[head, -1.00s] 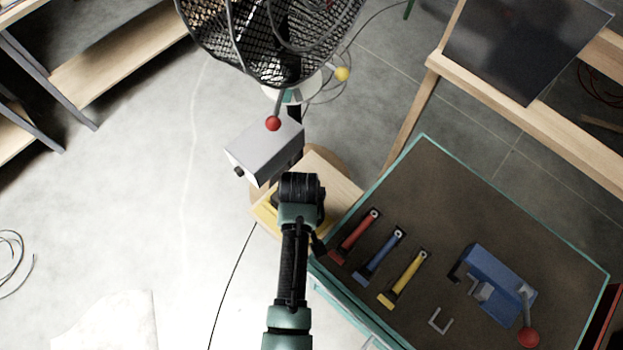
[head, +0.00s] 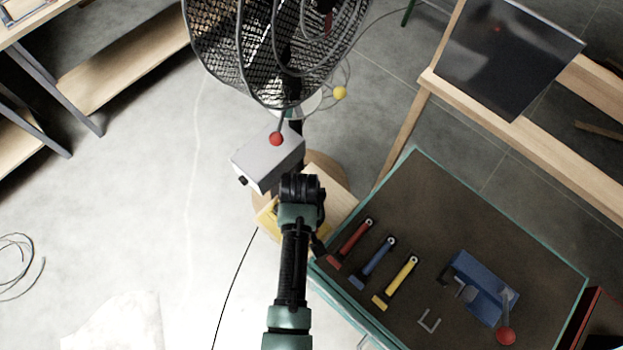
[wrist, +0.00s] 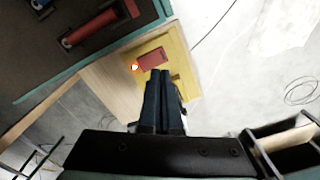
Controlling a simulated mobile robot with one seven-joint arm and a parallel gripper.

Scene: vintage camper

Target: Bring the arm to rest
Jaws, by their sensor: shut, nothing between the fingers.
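My gripper (wrist: 162,88) is shut and empty in the wrist view, its two dark fingers side by side. Below its fingertips in that view is a yellow tray (wrist: 178,52) with a small red block (wrist: 152,59) in it, on a light wooden top. I cannot tell the height between fingers and tray. In the head view my arm reaches up the middle and its end covers part of the wooden top (head: 340,197); the fingers are hidden there.
A grey box with a red-knobbed lever (head: 268,160) stands just beyond my arm, below a black fan (head: 275,50). At right, a dark-topped bench (head: 440,210) holds red, blue and yellow tools and a blue vise (head: 483,287). The floor at left is mostly clear.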

